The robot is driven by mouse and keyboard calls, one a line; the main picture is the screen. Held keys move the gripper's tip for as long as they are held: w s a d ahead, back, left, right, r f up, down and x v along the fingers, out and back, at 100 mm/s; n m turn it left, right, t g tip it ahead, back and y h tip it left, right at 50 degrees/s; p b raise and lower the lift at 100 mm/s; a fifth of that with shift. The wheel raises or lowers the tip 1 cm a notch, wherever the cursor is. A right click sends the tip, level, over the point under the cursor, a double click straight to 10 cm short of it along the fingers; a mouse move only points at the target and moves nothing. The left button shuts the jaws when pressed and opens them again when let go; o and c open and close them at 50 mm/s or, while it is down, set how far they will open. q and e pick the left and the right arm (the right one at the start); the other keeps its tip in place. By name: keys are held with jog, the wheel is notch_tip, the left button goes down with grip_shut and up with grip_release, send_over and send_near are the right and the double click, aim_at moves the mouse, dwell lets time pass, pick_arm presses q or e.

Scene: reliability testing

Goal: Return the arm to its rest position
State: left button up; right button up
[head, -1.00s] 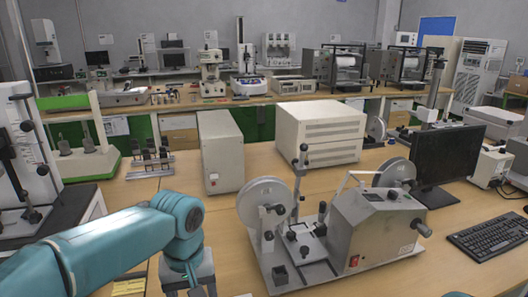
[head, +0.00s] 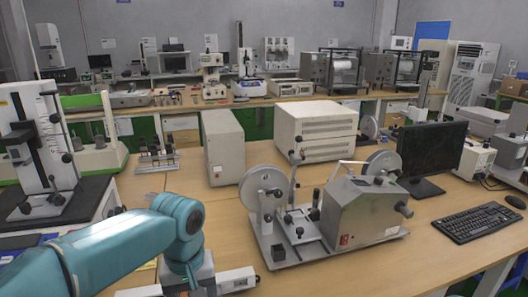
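My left arm, teal with a grey wrist, comes in from the lower left in the head view. The body of my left gripper (head: 192,284) shows at the bottom edge, with pale grey parts reaching out to both sides. Its fingertips are cut off by the frame, so I cannot tell whether it is open or shut. I see nothing held in it. It is in front of and left of a grey tester with two reels (head: 368,210), apart from it in the picture. My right arm and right gripper are not in view.
The wooden bench (head: 440,268) carries a black monitor (head: 432,152), a keyboard (head: 480,222), a tall beige box (head: 224,146) and a wide beige box (head: 316,130). A test stand (head: 40,140) is at the left. Bare bench lies at the front right.

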pick_arm(q)
jog(key=s+d+f+m+h+p, duration=0.1)
jog(key=s+f, duration=0.1)
jog(key=f, duration=0.8)
jog(key=s+d+f+m+h, duration=0.1)
jog(key=s+d+f+h, duration=0.1)
jog(key=f, duration=0.9)
jog(key=s+a+f+h+p, duration=0.1)
jog(key=s+f, duration=1)
jog(key=s, duration=0.4)
jog(key=shift+s+f+n, duration=0.35)
jog(key=shift+n, duration=0.05)
